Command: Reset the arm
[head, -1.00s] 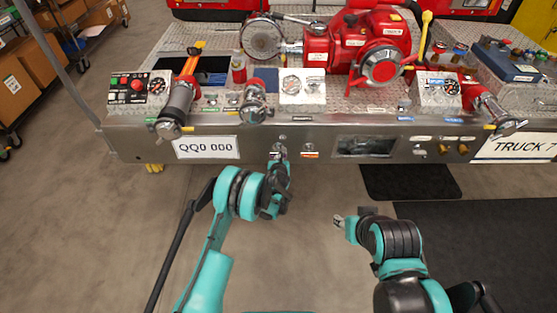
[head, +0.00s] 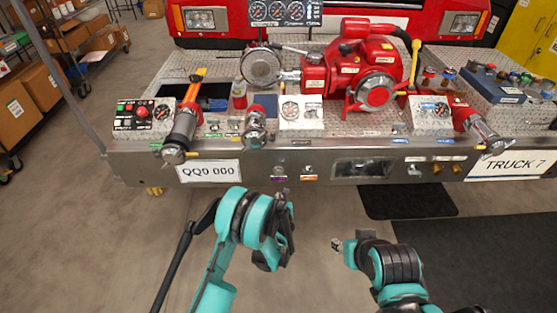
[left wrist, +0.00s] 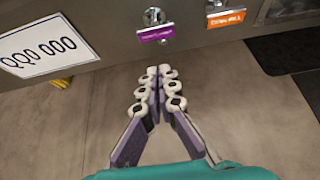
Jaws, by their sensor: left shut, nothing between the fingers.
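My left gripper (head: 284,196) is in front of the truck bumper, just below a purple-labelled metal fitting (head: 279,171). In the left wrist view its fingers (left wrist: 160,73) are together with nothing between them, pointing at the bumper. The purple label (left wrist: 156,34) shows clear of the fingertips there. My right gripper (head: 337,244) hangs over the floor to the right, apart from the bumper; its fingers are too small to tell open or shut.
The metal bumper (head: 330,190) runs across, with an orange-labelled fitting (head: 309,170) and a plate reading QQ0 000 (head: 209,171). A red pump (head: 355,75) stands on the deck. Dark mats (head: 407,200) lie at right. The floor around my arms is clear.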

